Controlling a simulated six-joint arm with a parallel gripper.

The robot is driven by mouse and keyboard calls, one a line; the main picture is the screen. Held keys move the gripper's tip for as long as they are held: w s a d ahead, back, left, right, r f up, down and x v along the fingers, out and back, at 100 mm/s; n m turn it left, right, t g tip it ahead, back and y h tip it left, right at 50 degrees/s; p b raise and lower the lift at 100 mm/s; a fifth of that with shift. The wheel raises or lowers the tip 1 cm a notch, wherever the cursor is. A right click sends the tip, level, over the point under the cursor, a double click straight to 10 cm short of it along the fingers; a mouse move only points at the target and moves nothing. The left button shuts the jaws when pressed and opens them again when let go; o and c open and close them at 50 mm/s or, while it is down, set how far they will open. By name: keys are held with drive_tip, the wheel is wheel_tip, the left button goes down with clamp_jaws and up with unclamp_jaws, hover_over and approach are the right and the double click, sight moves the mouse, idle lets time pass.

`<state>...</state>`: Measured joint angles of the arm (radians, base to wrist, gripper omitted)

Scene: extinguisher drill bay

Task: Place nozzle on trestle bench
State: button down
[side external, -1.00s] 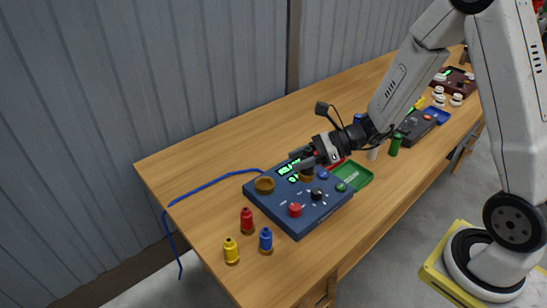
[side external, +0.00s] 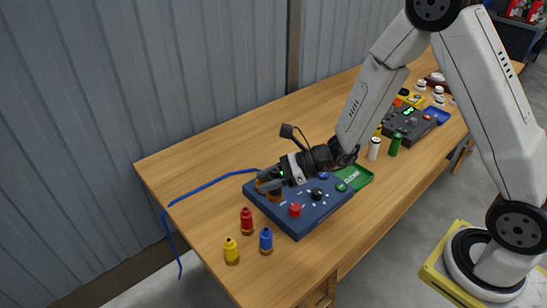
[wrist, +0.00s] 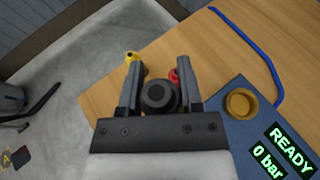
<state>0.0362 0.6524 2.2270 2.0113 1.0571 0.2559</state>
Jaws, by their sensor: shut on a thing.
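My gripper (side external: 268,182) is shut on the nozzle, above the left part of the blue control box (side external: 306,220). In the wrist view, the nozzle (wrist: 158,96) shows as a round black end between the two fingers (wrist: 158,76); its sides are mostly hidden. In the side view it is hard to separate from the dark fingers. The wooden trestle bench (side external: 225,150) lies below, with bare wood along the back and left. In the wrist view, an empty-looking gold ring (wrist: 241,103) on the box is right of the gripper.
Red (side external: 247,220), yellow (side external: 231,250) and blue (side external: 265,239) small bottles stand at the bench's front left. A blue hose (side external: 215,183) runs over the left edge. The box display (wrist: 285,145) reads READY, 0 bar. A green tray (side external: 355,176) and a dark box (side external: 408,125) lie farther right.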

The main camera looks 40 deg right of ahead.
drive_tip(key=w+a+f, duration=0.5)
drive_tip(key=w+f, duration=0.5)
drive_tip(key=w, duration=0.3)
drive_tip(key=shift+a, duration=0.2)
idle(0.5)
drive_tip(key=shift+w+f, duration=0.15)
drive_tip(key=shift+f, duration=0.05)
drive_tip(key=shift+w+f, duration=0.15)
drive_tip(key=shift+f, duration=1.55)
drive_tip(key=shift+f, duration=0.15)
